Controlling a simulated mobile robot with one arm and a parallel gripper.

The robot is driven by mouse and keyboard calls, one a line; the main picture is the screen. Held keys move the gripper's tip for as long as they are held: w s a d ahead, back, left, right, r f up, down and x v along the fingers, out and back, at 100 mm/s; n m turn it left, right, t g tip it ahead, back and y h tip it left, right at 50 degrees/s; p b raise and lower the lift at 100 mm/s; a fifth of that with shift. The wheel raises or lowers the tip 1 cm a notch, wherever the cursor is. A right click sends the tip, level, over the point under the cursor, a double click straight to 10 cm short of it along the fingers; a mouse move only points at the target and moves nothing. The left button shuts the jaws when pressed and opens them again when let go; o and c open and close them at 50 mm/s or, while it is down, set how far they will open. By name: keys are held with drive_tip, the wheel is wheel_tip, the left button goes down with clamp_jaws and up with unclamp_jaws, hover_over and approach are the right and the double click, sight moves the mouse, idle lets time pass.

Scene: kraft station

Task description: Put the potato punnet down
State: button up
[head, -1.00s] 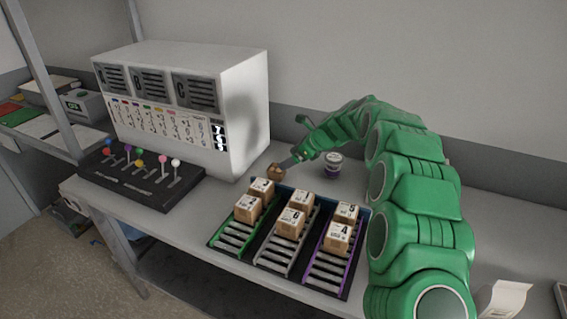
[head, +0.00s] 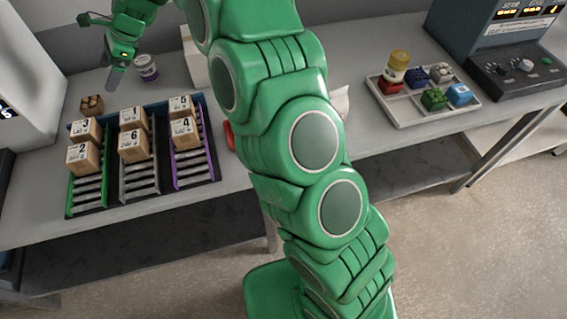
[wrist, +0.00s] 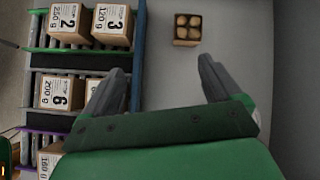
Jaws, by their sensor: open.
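The potato punnet (head: 92,104) is a small brown box standing on the bench behind the left end of the sorting rack. In the wrist view the punnet (wrist: 187,30) is seen from above with several round potatoes inside, beyond my fingertips. My gripper (head: 116,78) is just right of the punnet in the head view, apart from it. In the wrist view my gripper (wrist: 163,68) has its two fingers spread, with nothing between them but bench surface.
The rack (head: 217,165) has green, grey and purple roller lanes holding several numbered cartons (head: 132,145). A jar with a purple band (head: 146,67) stands behind my gripper. A compartment tray (head: 420,113) and a dark machine (head: 490,45) are at right.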

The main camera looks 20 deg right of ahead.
drive_tip(key=s+d+r+n+h, duration=0.2)
drive_tip(key=s+d+r+n, duration=0.2)
drive_tip(key=s+d, duration=0.6)
drive_tip(key=s+d+r+n+h, duration=0.2)
drive_tip(key=s+d+r+n, duration=0.2)
drive_tip(key=s+d, duration=0.6)
drive_tip(key=s+d+f+n+h, duration=0.1)
drive_tip(key=s+d+n+h, duration=0.1)
drive_tip(key=s+d, duration=0.8)
drive_tip(key=s+d+f+n+g+h, duration=0.1)
drive_tip(key=s+d+n, duration=0.4)
drive_tip(key=s+d, duration=0.5)
drive_tip(key=s+f+h, duration=0.1)
drive_tip(key=s, duration=0.7)
drive_tip(key=shift+d, duration=0.15)
drive_tip(key=shift+o, duration=0.4)
